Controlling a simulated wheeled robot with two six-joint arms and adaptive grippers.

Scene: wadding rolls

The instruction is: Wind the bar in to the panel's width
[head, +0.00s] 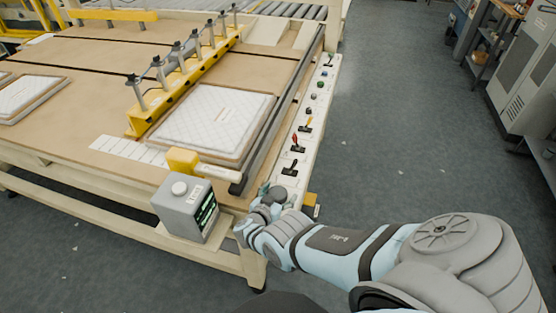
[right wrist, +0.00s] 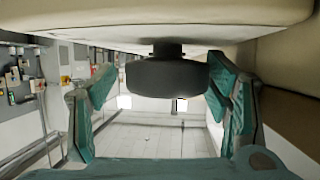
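A white quilted panel (head: 212,118) lies on the tan table (head: 75,125). A yellow bar (head: 180,85) with several dark-topped posts runs along its left side. A long dark bar (head: 277,125) runs along its right side, with a narrow gap between. My right gripper (head: 268,196) is at the table's front right corner. In the right wrist view its teal fingers (right wrist: 160,88) stand open on either side of a dark round knob (right wrist: 165,75) under a pale overhanging surface. The left finger is apart from the knob; I cannot tell whether the right one touches. My left gripper is not in view.
A control strip (head: 312,105) with levers and buttons lines the table's right edge. A grey box (head: 187,208) with a dark display stands at the front edge. Another quilted panel (head: 28,95) lies at the left.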

